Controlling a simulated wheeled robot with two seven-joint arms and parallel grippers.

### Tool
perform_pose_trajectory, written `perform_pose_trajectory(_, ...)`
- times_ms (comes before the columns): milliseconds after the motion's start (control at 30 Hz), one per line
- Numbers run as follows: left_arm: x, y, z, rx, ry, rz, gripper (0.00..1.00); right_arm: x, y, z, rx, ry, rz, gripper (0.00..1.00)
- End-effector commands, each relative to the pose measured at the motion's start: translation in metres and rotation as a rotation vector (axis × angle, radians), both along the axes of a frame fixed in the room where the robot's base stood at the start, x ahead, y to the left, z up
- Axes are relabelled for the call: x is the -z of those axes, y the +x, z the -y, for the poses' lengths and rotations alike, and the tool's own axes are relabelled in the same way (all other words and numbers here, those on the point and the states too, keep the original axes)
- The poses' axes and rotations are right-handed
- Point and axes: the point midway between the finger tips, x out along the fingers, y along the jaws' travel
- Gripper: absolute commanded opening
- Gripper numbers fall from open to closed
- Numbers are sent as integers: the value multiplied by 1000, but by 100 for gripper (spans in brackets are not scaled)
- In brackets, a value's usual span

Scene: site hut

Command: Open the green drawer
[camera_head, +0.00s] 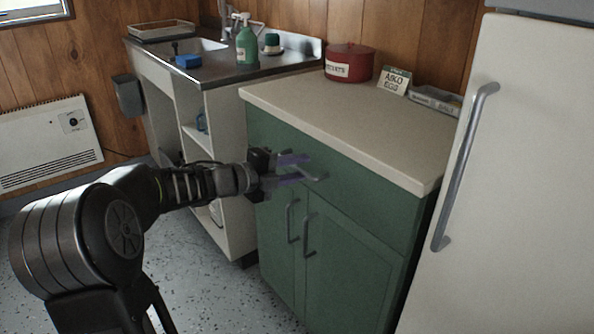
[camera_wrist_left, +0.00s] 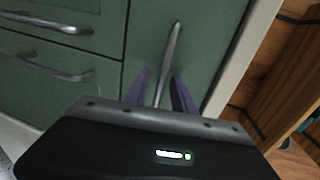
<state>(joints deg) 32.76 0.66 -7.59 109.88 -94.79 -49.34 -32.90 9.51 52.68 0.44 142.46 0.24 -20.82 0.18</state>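The green drawer (camera_head: 345,176) is the wide top front of the green cabinet, under the pale counter, and looks shut. Its metal bar handle (camera_head: 316,177) is partly hidden by my left gripper (camera_head: 304,167). In the left wrist view, the handle (camera_wrist_left: 171,58) runs between the two purple fingers of the left gripper (camera_wrist_left: 160,88), which are apart with one on each side. Gaps show beside the bar, so the gripper is open around it, not clamped. My right gripper is in neither view.
Two cabinet doors with upright handles (camera_head: 309,235) sit below the drawer. A white fridge (camera_head: 525,190) with a long handle stands close on the right. A red tin (camera_head: 349,62) and a sign (camera_head: 394,80) stand on the counter (camera_head: 340,118). A sink unit (camera_head: 235,72) is at left.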

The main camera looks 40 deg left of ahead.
Motion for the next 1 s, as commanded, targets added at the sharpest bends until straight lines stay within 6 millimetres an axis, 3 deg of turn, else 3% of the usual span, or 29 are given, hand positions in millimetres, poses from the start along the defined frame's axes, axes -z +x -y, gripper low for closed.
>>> perform_pose_trajectory(233,0,1,0,0,0,0,31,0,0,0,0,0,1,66)
perform_pose_trajectory(600,0,0,0,0,0,0,1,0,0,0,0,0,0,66)
perform_pose_trajectory(1000,0,0,0,0,-1,0,0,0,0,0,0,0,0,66)
